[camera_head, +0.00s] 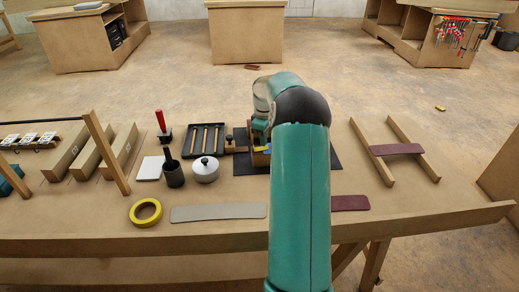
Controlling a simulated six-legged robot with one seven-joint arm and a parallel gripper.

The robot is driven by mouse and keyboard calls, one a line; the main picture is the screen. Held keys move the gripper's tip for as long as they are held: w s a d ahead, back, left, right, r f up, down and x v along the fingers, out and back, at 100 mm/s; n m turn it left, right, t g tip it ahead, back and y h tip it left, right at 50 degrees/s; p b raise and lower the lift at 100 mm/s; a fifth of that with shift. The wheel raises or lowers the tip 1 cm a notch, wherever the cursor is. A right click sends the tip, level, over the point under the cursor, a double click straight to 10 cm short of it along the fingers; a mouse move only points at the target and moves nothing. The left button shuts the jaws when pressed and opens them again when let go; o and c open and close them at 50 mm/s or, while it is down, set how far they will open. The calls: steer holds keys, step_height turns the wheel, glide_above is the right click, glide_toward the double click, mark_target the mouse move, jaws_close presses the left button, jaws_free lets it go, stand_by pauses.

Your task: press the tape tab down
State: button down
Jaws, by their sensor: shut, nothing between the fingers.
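My gripper (259,136) is at the end of my teal arm, over a dark mat (242,166) near the middle of the bench. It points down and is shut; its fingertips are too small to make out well. A small wooden form (258,158) sits on the mat just below and beside my gripper. A small blue and yellow piece (262,148) shows at the top of the form. I cannot tell whether it is the tape tab, or whether my gripper touches it. My arm hides the right side of the form.
A wooden frame (375,155) is at right. The bench's right front is clear.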

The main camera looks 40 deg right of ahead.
mark_target(264, 148)
steer(key=shift+f, duration=1)
stand_by(0.8)
steer(key=shift+r, duration=3.6)
